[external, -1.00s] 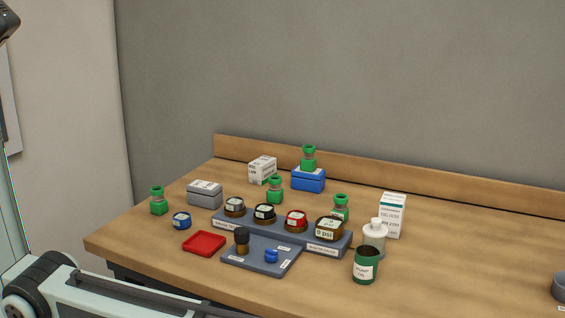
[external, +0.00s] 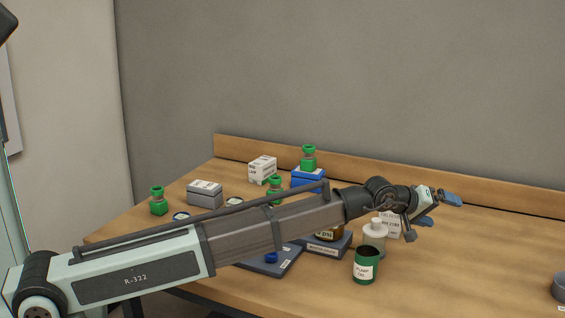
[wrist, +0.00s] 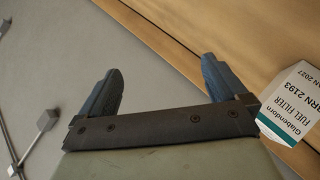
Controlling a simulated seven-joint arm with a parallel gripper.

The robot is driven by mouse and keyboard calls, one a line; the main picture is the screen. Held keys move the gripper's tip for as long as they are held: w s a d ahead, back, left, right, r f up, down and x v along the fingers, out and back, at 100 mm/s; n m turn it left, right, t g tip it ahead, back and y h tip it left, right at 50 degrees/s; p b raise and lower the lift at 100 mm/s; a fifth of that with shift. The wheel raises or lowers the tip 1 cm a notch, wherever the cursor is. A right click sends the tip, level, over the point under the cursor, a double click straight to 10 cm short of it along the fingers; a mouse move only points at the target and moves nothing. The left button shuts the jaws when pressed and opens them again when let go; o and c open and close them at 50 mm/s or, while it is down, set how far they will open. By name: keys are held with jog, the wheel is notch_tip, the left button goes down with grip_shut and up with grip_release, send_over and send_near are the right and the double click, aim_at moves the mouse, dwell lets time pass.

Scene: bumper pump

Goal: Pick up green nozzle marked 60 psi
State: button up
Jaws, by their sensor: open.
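Several green nozzles show in the external view: one at the far left of the bench (external: 158,203), one near the middle (external: 275,188), partly behind my arm, and one on a blue box (external: 309,158). No 60 psi marking can be read on any of them. A further green one seen earlier at the right is hidden behind my arm. My gripper (external: 440,210) is open and empty, above the right part of the bench, well right of the nozzles. In the wrist view, my gripper (wrist: 162,66) has nothing between its blue fingers, and no nozzle shows.
A white fuel filter box (wrist: 296,108) is right of the fingers in the wrist view. A white bottle (external: 374,235) and green pump can (external: 366,266) stand below my wrist. The gauge rack (external: 328,248) is mostly covered by my arm. The bench's right is largely clear.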

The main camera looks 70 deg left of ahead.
jog(key=s+a+r+n+g+y, duration=0.1)
jog(key=s+a+r+n, duration=0.15)
jog(key=a, duration=0.75)
jog(key=s+a+r+n+g+y, duration=0.15)
jog(key=s+a, duration=0.25)
jog(key=a, duration=0.7)
jog(key=s+a+r+n+g+y, duration=0.1)
jog(key=s+a+y, duration=0.15)
jog(key=a, duration=0.75)
jog(key=s+a+r+n+g+y, duration=0.1)
jog(key=s+a+r+n+g, duration=0.1)
jog(key=s+a, duration=0.8)
jog(key=s+a+r+n+g, duration=0.1)
jog(key=s+a+r+n, duration=0.1)
jog(key=s+a, duration=0.8)
jog(key=s+a+n+g, duration=0.1)
jog(key=s+a+g, duration=0.1)
jog(key=s+a, duration=0.4)
jog(key=m+g+h, duration=0.4)
jog(key=g+h, duration=0.1)
jog(key=h, duration=0.1)
send_over(157, 188)
jog(key=f, duration=0.8)
jog(key=shift+a+f, duration=0.3)
jog(key=shift+s+d+f, duration=0.1)
jog(key=shift+f, duration=0.5)
notch_tip(157, 188, down, 7)
jog(key=shift+f, duration=0.15)
jog(key=shift+d+f, duration=0.2)
jog(key=shift+f, duration=2.45)
